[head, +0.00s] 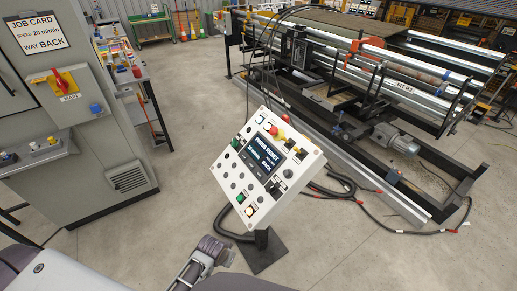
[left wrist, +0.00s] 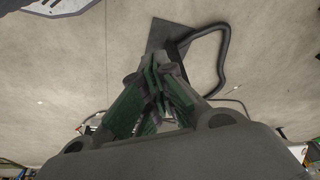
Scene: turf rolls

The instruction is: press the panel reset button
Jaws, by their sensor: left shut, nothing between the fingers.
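The control panel (head: 286,184) is a white tilted box on a post. Its screen (head: 263,153) reads "PRESS RESET" and "BACK". Its face carries a red knob (head: 272,120), green buttons, a pale lit button (head: 249,210) and several dark ones. The labels are too small to show which is reset. My left gripper (head: 218,247) is below and left of the panel's lower edge, apart from it. In the left wrist view its fingers (left wrist: 155,75) are together and empty, and a pale edge, probably the panel's (left wrist: 62,6), shows at top left. My right gripper is out of view.
The panel's dark floor plate (head: 264,254) and a black cable (head: 224,226) lie close to my left gripper. A grey cabinet (head: 100,150) with a red switch and job card stands left. A roller machine (head: 370,100) fills the back right. Open floor (head: 180,110) lies between.

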